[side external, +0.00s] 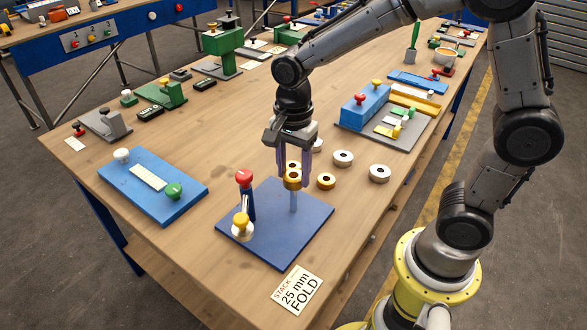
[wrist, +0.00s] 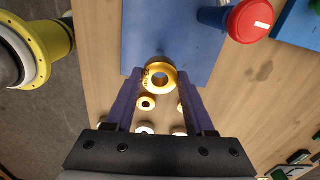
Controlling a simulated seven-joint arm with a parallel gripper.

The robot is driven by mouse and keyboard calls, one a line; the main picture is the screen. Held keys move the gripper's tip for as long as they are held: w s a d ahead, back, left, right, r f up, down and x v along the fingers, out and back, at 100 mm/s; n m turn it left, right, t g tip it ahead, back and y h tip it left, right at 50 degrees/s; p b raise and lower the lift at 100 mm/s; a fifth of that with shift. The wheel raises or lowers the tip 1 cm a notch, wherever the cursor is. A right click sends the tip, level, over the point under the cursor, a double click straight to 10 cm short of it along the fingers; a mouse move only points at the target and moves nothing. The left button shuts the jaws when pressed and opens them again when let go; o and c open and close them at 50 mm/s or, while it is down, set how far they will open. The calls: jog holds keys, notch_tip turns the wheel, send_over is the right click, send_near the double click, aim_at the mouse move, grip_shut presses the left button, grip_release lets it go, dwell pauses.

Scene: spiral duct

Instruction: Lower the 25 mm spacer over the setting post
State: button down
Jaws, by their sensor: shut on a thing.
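The gold spacer (side external: 292,181) is between the fingers of my gripper (side external: 294,178), which is shut on it. The wrist view shows the spacer (wrist: 160,76) from above, roughly level, with dark marking on its face. The same plate carries a red-knobbed post (side external: 244,180) and a yellow-knobbed lever (side external: 241,220).
Loose rings lie behind the plate: a gold one (side external: 326,181) and white ones (side external: 343,158) (side external: 379,173). A blue board (side external: 152,187) lies left. A card (side external: 297,290) reading "STACK 25 mm FOLD" lies in front. The plate's front part is clear.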

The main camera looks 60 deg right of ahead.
jog(key=shift+f, duration=1.3)
dwell(0.8)
grip_release()
dwell(0.3)
dwell(0.6)
jog(key=shift+r, duration=4.05)
